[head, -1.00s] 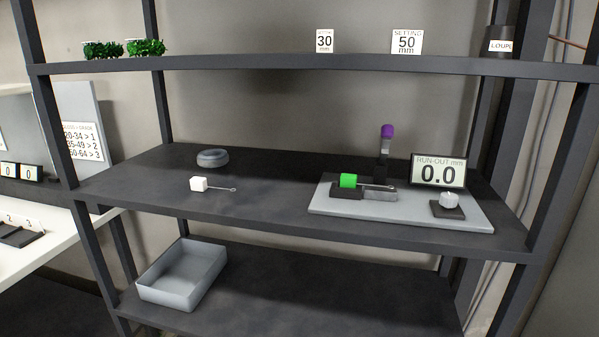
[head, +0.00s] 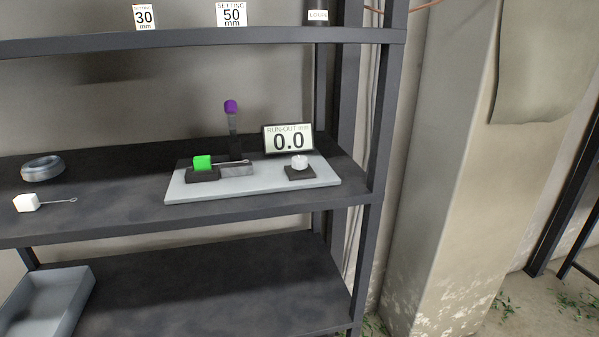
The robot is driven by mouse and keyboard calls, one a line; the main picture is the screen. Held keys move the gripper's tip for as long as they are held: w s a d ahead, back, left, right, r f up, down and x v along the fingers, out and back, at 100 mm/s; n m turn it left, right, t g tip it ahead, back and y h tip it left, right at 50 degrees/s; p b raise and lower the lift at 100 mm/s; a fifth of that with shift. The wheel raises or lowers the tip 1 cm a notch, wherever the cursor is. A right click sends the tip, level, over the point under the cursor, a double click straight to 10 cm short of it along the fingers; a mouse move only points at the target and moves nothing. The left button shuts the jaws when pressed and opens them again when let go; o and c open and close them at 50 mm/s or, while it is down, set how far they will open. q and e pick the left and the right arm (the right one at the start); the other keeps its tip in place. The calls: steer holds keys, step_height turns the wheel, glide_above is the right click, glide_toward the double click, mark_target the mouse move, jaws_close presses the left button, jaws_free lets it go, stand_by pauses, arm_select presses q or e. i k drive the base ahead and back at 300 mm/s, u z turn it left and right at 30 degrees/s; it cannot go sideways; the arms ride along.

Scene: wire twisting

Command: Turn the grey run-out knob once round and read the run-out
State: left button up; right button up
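The grey run-out knob (head: 299,162) sits on a small dark base (head: 300,173) at the right of a light grey plate (head: 250,187) on the middle shelf. Behind it a run-out display (head: 288,139) reads 0.0 mm. On the plate's left a bright green block (head: 202,162) rests on a dark block, with a thin wire (head: 232,163) reaching right from it over a grey block. A dark post with a purple top (head: 231,107) stands behind. Neither of my grippers is in the head view.
A white cube with a looped wire (head: 27,202) and a grey ring (head: 43,168) lie at the shelf's left. A grey tray (head: 45,300) is on the lower shelf. Setting cards 30 (head: 145,17) and 50 (head: 232,13) stand above. A shelf upright (head: 372,200) is right of the plate.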

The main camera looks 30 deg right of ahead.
mark_target(298, 162)
steer(key=k, duration=1.2)
steer(key=z, duration=0.75)
steer(key=i, duration=0.5)
steer(key=z, duration=0.6)
steer(key=i, duration=1.25)
steer(key=u, duration=0.4)
